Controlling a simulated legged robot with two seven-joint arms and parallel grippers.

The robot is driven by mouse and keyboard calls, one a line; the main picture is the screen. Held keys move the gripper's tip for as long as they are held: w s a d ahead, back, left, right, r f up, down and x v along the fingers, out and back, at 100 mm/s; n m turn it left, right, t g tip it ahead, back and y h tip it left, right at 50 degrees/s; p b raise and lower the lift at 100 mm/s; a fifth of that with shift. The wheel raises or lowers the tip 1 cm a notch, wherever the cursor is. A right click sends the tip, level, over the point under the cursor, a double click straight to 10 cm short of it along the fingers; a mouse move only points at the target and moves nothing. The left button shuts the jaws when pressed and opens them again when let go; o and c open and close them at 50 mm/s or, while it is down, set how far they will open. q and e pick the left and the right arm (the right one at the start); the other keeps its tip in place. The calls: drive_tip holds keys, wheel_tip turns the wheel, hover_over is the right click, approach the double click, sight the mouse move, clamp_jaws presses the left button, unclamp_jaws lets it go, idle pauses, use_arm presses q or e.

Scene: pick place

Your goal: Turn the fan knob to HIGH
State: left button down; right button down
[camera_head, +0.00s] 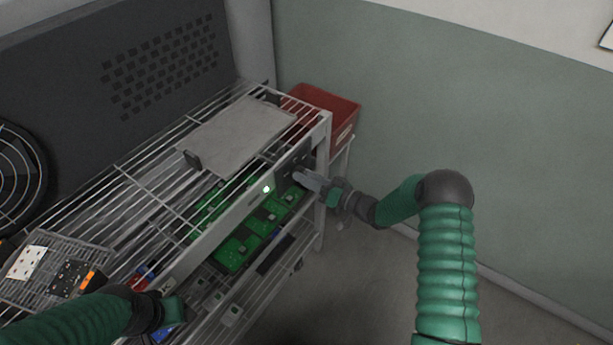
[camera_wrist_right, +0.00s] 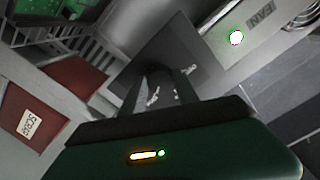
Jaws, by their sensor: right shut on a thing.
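The dark control plate (camera_head: 287,180) is on the front edge of the wire rack, and it fills the middle of the right wrist view (camera_wrist_right: 185,50). My right gripper (camera_head: 301,176) reaches it from the right. In the wrist view its two fingers (camera_wrist_right: 160,85) are closed at the plate around the fan knob, which they mostly hide. Small white labels on the plate are too blurred to read. A lit white lamp (camera_wrist_right: 237,38) beside a FAN label (camera_wrist_right: 261,13) sits next to the plate; the lamp also shows in the head view (camera_head: 266,189). My left gripper (camera_head: 172,310) is at lower left, its jaws unclear.
Green circuit boards (camera_head: 232,253) lie on the shelf below the plate. A grey flat panel (camera_head: 240,135) lies on the rack top. A red bin (camera_head: 345,108) stands behind the rack's right end. A black round fan (camera_head: 18,180) is at far left. The floor right of the rack is clear.

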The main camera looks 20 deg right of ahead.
drive_tip(key=shift+d+f, duration=0.1)
drive_tip(key=c, duration=1.4)
unclamp_jaws()
drive_tip(key=o, duration=0.5)
drive_tip(key=shift+w, duration=0.1)
drive_tip(key=v, duration=1.7)
drive_tip(key=shift+f, duration=0.1)
drive_tip(key=shift+w, duration=0.15)
